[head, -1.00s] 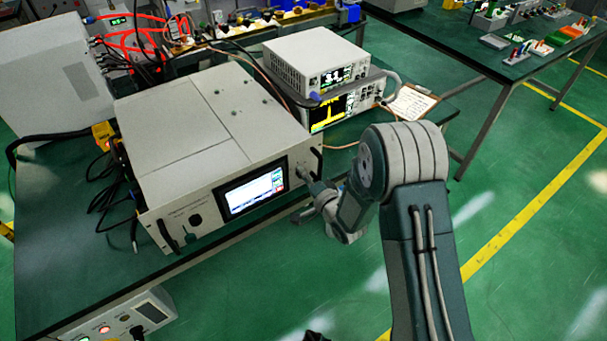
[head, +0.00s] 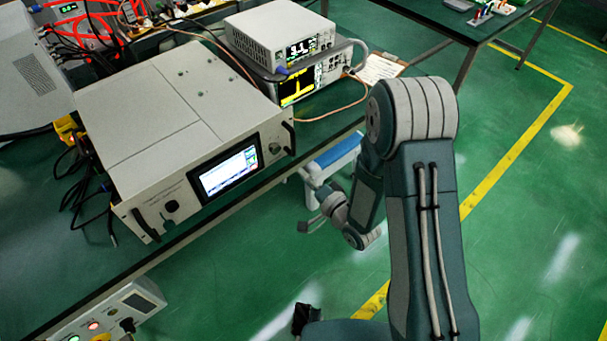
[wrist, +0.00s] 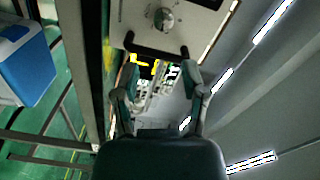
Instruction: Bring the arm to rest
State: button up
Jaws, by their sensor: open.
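My gripper (head: 304,203) is open and empty in the head view, in front of the table edge and below the right end of the microwave generator (head: 150,110). It is apart from the generator. My arm is bent, with its forearm hanging down toward the gripper. In the wrist view my two fingers stand apart with a gap between them (wrist: 160,76), and nothing is held. Beyond the fingertips the generator's front panel (wrist: 205,18) shows a round knob (wrist: 164,19) and a dark handle (wrist: 156,50).
The green table (head: 240,215) bears the generator and stacked instruments (head: 285,45). A blue and white box (head: 335,158) is behind my gripper; it also shows in the wrist view (wrist: 24,65). Green floor (head: 540,210) is clear to the right.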

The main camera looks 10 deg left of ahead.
jog(key=w+d+r+n+h, duration=0.2)
jog(key=w+d+r+h, duration=0.35)
jog(key=d+r, duration=0.2)
jog(key=s+d+r+h, duration=0.3)
jog(key=d+r+h, duration=0.3)
jog(key=d+r, duration=0.3)
jog(key=s+d+r+g, duration=0.2)
jog(key=s, duration=0.5)
jog(key=s+d+r+n+g+h, duration=0.1)
jog(key=s+d+r+g, duration=0.1)
jog(key=s, duration=0.6)
jog(key=s+d+r+n+g+h, duration=0.1)
jog(key=s+d+r+g, duration=0.1)
jog(key=s+r, duration=0.2)
jog(key=s, duration=0.3)
jog(key=shift+s+d, duration=0.25)
jog(key=shift+s, duration=0.05)
